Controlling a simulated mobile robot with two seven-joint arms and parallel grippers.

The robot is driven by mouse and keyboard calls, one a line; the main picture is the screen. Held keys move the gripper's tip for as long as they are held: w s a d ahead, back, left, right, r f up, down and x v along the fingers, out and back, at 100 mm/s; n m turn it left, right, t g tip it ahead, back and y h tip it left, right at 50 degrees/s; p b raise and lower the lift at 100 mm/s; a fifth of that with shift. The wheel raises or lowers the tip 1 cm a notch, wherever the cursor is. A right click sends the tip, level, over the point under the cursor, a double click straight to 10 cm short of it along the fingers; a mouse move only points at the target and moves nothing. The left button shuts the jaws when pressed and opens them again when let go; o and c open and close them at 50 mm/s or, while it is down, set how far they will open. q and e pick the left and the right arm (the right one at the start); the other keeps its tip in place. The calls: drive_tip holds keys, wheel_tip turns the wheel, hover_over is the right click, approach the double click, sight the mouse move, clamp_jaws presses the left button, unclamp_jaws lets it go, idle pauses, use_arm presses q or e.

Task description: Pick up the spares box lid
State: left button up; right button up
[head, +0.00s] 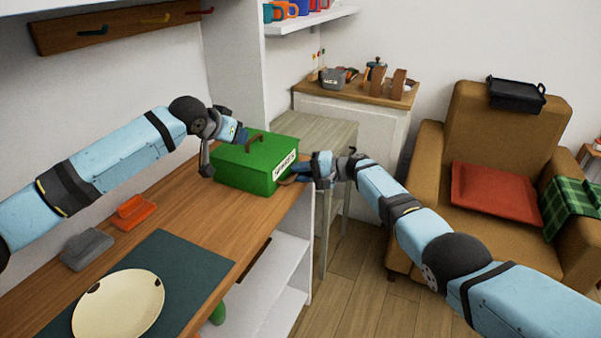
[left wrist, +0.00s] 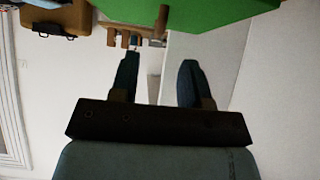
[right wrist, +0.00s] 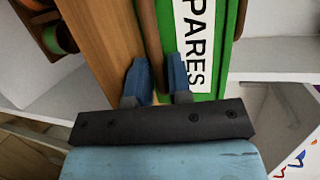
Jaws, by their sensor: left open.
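The green spares box (head: 241,178) stands on the wooden counter with its green lid (head: 275,149) on top. The lid has a brown handle (head: 254,142). A white label ending in "PARES" (right wrist: 192,45) is on the box's front face. My left gripper (head: 238,136) is open and empty beside the lid handle, above the lid's left part. The left wrist view shows its spread fingers (left wrist: 158,80) below the green lid edge. My right gripper (head: 306,171) is at the box's label side. Its fingers are close together around a brown bar (right wrist: 150,40) beside the label.
The counter (head: 180,215) holds a grey block (head: 87,250), an orange block (head: 134,212) and a cream plate (head: 118,305) on a dark green mat (head: 190,262). A sideboard (head: 345,92) and a brown armchair (head: 500,135) stand behind. The counter's right edge is near the box.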

drive_tip(key=shift+c, duration=0.2)
clamp_jaws()
